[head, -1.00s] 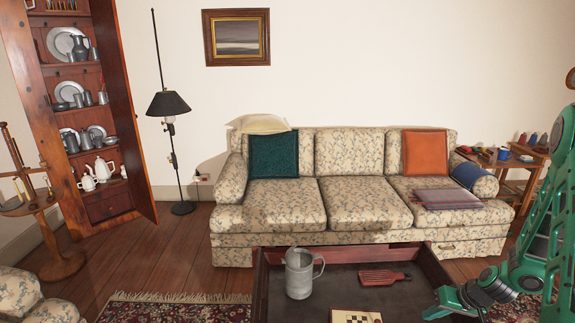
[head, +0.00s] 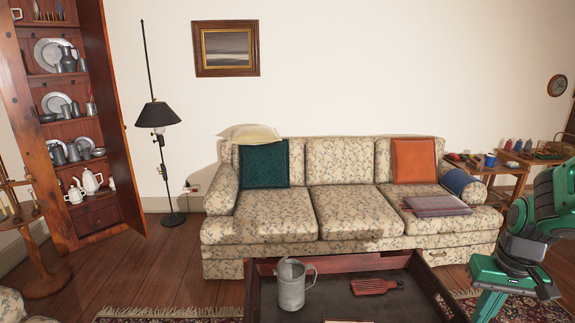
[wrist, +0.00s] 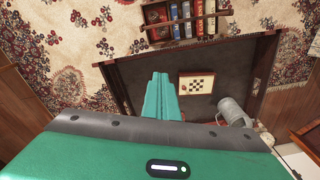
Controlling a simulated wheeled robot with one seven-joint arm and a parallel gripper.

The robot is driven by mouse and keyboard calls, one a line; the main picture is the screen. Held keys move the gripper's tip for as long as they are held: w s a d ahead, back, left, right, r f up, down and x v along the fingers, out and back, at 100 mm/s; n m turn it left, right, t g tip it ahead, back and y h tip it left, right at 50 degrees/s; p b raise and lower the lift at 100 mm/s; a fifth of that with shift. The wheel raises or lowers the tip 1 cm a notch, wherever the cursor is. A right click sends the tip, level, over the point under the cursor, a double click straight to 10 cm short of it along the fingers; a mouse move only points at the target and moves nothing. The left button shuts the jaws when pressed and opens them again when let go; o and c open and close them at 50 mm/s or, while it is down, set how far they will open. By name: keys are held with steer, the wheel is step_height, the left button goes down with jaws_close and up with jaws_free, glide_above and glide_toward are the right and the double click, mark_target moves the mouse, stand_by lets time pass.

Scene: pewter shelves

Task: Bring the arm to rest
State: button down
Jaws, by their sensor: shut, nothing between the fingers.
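My gripper shows in the wrist view (wrist: 159,78) as two green fingers pressed together, shut and empty. Below it in that view, the dark low table with a raised wooden rim (wrist: 265,75) holds a small chequered game board (wrist: 196,84) and a pewter jug (wrist: 232,110). The fingers appear above the table, touching nothing that I can see. In the head view my green arm is at the right edge, bent, with part of it beyond the frame. The fingers cannot be made out there.
In the head view, the jug (head: 291,286) and a red slatted piece (head: 375,286) sit on the table close to my arm. A patterned sofa (head: 315,215) stands behind, with a side table (head: 500,165) at right. Books in a rack (wrist: 188,20) show in the wrist view.

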steer(key=s+a+r+m, duration=0.2)
steer(key=s+r, duration=0.5)
steer(key=s, duration=0.5)
steer(key=shift+s+a+m+g, duration=0.4)
steer(key=shift+a, duration=0.1)
steer(key=shift+r, duration=0.1)
